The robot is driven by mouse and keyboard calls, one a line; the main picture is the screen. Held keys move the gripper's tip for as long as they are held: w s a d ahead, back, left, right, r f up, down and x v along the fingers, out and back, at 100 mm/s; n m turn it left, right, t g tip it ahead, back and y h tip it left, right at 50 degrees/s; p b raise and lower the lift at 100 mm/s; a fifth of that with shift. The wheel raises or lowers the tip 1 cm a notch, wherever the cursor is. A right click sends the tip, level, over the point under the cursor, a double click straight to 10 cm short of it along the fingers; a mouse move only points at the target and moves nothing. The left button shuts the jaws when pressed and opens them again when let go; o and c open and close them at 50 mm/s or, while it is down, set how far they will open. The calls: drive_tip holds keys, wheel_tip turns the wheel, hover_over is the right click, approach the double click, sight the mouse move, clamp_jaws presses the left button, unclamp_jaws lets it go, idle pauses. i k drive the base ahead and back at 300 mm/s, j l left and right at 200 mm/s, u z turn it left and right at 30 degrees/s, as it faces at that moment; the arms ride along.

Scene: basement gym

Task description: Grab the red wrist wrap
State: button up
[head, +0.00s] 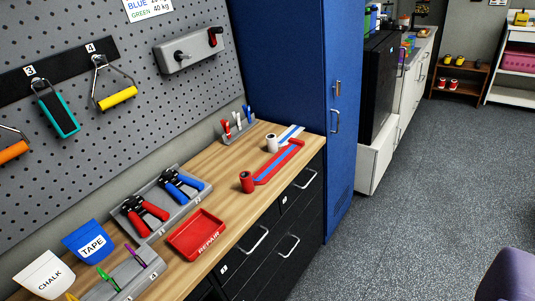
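A small upright red roll (246,182), which looks like the rolled red wrist wrap, stands on the wooden countertop (222,176). It is near the counter's front edge, just left of a long red tray (259,180) with a blue strip in it. A similar white roll (271,143) stands farther back. My gripper is not in view.
A red REPAIR tray (184,249) and a grey holder (151,225) with red-handled (150,212) and blue-handled grips (184,186) stand to the left. A tall blue locker (285,70) rises behind the counter's far end. Open grey floor (400,200) lies right of the black drawers (270,247).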

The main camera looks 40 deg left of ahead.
sight(249, 182)
drive_tip(key=i+l+u, duration=0.15)
drive_tip(key=i, duration=1.1)
drive_tip(key=i+u, duration=0.25)
drive_tip(key=u, duration=0.15)
drive_tip(key=i+u, duration=0.55)
drive_tip(key=u, duration=0.2)
drive_tip(key=i+u, duration=0.2)
drive_tip(key=u, duration=0.15)
drive_tip(key=i+u, duration=0.2)
drive_tip(key=u, duration=0.2)
drive_tip(key=i+u, duration=0.2)
drive_tip(key=u, duration=0.15)
